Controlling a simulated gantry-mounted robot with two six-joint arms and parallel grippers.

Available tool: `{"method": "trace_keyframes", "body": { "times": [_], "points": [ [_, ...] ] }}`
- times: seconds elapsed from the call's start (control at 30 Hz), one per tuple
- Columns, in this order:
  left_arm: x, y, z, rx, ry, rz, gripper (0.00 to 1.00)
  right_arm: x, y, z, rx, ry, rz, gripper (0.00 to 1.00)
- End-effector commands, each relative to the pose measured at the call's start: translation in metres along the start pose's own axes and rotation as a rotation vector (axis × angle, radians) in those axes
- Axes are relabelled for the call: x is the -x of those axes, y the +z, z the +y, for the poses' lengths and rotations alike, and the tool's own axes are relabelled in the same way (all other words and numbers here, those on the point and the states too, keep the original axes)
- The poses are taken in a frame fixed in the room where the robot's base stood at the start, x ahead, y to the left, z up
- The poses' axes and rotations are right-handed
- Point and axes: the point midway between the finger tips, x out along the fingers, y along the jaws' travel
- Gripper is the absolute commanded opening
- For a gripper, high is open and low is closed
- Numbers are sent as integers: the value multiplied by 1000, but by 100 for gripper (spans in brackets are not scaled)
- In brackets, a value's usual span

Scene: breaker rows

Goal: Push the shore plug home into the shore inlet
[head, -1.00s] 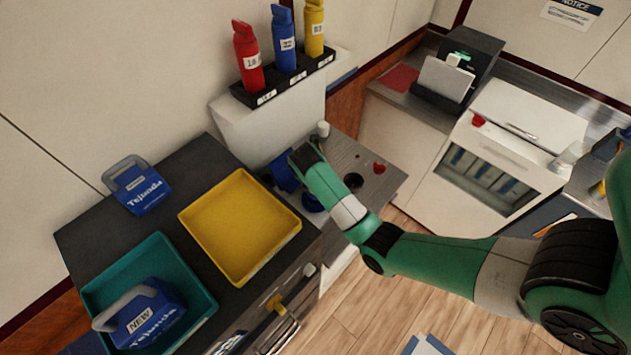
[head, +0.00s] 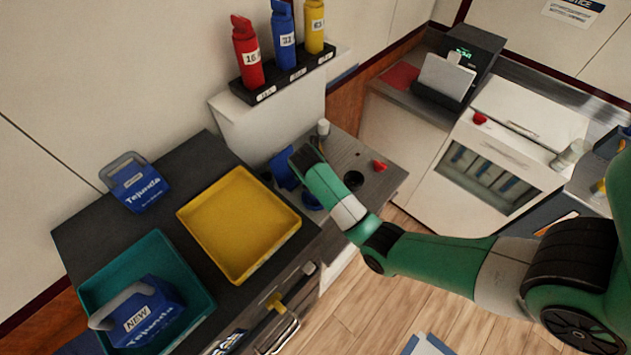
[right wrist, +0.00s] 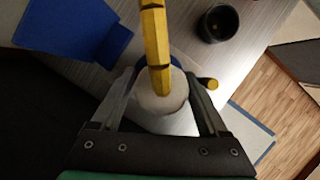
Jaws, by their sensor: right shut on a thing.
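In the right wrist view my right gripper (right wrist: 161,82) is shut on a pale, rounded body, seemingly the shore plug (right wrist: 163,101), with a yellow dark-banded bar across it. A blue rim, seemingly the shore inlet (right wrist: 176,62), shows just behind the plug; how deep the plug sits is hidden. A blue flap (right wrist: 75,27) stands to the left. In the head view my green right arm reaches over the small grey top and hides its fingers. The blue flap (head: 283,170) and part of the blue rim (head: 312,201) show beside it. My left gripper is not in view.
A black cup-like socket (right wrist: 218,22) sits beside the inlet. A white cylinder (head: 323,128) and a red knob (head: 379,166) stand close by. A yellow tray (head: 290,240), a teal tray (head: 205,310) and a blue padlock-shaped box (head: 140,187) occupy the left counter.

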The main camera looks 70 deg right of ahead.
Motion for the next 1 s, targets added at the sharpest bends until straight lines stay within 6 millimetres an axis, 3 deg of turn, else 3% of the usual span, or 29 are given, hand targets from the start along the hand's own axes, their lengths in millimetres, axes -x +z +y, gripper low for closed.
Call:
{"method": "trace_keyframes", "body": {
  "times": [1.0],
  "points": [
    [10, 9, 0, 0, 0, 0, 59, -23, -9, 0, -1, 1, -1, 0]
  ]
}}
